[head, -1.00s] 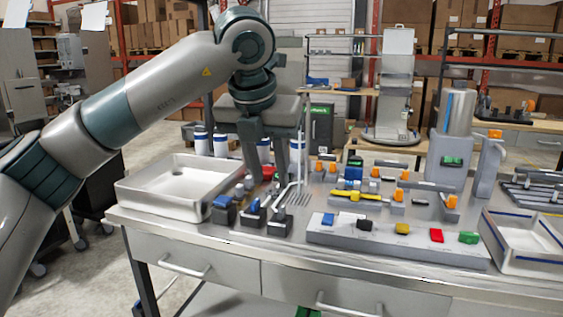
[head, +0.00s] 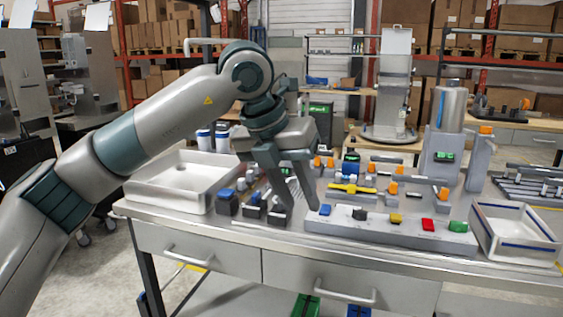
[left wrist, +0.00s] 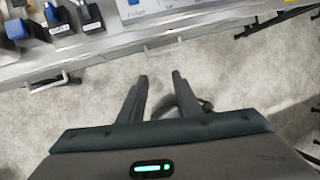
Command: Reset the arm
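My left arm comes in from the left in the head view, bent at the elbow, with the left gripper (head: 301,205) pointing down in front of the workbench items. Its two fingers are apart with nothing between them. In the left wrist view the same gripper (left wrist: 160,80) shows both fingers spread, with grey floor behind them beyond the bench's front edge. My right gripper is in neither view.
The metal bench (head: 215,232) has drawers in front. It holds a white tray (head: 150,192), small dispensers (head: 253,207), a grey button panel (head: 345,228) with coloured buttons, and a blue-edged tray (head: 510,250). Open floor (left wrist: 225,70) lies in front.

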